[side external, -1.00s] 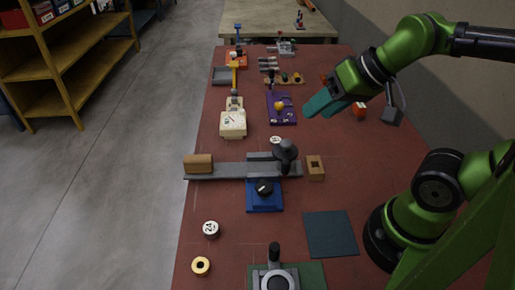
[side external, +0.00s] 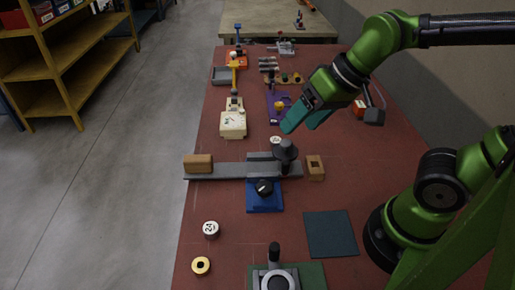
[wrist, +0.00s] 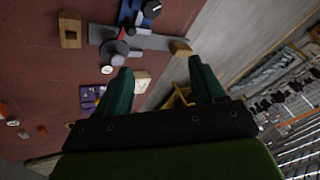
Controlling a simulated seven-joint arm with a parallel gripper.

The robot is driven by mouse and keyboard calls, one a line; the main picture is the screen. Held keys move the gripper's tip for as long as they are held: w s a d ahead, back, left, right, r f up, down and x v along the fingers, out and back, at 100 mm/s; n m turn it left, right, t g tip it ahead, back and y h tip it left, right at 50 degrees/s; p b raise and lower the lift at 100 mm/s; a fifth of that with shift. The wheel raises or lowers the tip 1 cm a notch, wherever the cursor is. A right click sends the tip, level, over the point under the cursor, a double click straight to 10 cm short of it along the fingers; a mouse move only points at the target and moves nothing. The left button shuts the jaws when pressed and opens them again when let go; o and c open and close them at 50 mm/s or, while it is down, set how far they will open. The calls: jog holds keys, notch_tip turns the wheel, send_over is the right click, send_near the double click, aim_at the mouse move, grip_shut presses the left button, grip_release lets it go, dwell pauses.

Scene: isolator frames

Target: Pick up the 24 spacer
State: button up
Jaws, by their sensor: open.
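A white round spacer with dark marking (side external: 211,228), which looks like the 24, lies on the red table at the front left. A second white marked disc (side external: 275,140) lies behind the grey rail; its number is too small to read. My gripper (side external: 301,126) is open and empty, with teal fingers, high above the table behind the rail and far from the front spacer. In the wrist view, the fingers (wrist: 160,68) are spread apart with nothing between them. A white disc (wrist: 107,69) shows left of them there.
A blue-based fixture (side external: 264,202) with a grey rail (side external: 225,170), a wooden block (side external: 198,163) and a square-holed block (side external: 315,167) cross the middle. A dark mat (side external: 331,234) lies bare at right.

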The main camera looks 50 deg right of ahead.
jog(key=w+a+f+g, duration=0.25)
jog(key=w+a, duration=0.25)
jog(key=a, duration=0.4)
jog(key=m+g+h, duration=0.3)
jog(key=m, duration=0.4)
send_over(210, 226)
notch_tip(210, 226, down, 15)
jog(key=shift+w+r, duration=0.15)
jog(key=shift+r, duration=0.05)
jog(key=f, duration=0.5)
jog(key=shift+s, duration=0.25)
jog(key=c, duration=1.1)
